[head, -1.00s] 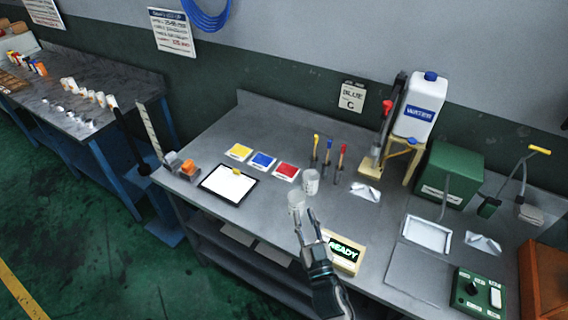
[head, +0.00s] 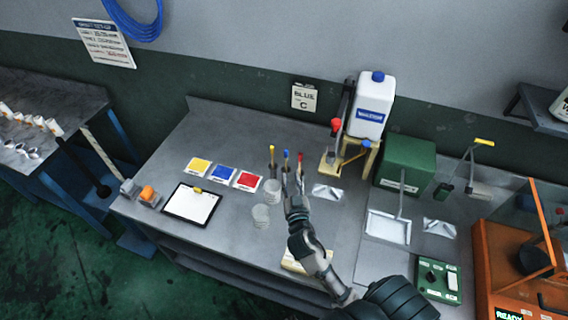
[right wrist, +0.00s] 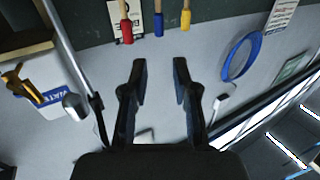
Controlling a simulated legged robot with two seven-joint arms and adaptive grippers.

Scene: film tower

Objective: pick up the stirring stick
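Three thin upright tools with coloured handles stand towards the back of the bench: yellow (head: 271,153), blue (head: 286,157) and red (head: 300,160). I cannot tell whether one of them is the stirring stick. My right gripper (head: 296,196) is in front of the red one, hiding its lower part. In the right wrist view my gripper (right wrist: 160,75) is open with nothing between its fingers. The red (right wrist: 126,30), blue (right wrist: 158,24) and yellow (right wrist: 185,20) handles hang inverted beyond the fingertips there. My left gripper is not in view.
Two pale cups (head: 272,192) (head: 261,216) stand left of my right gripper. Colour cards and a clipboard (head: 192,205) lie further left. A water jug (head: 370,104), a green box (head: 406,165) and a metal tray (head: 388,227) are to the right.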

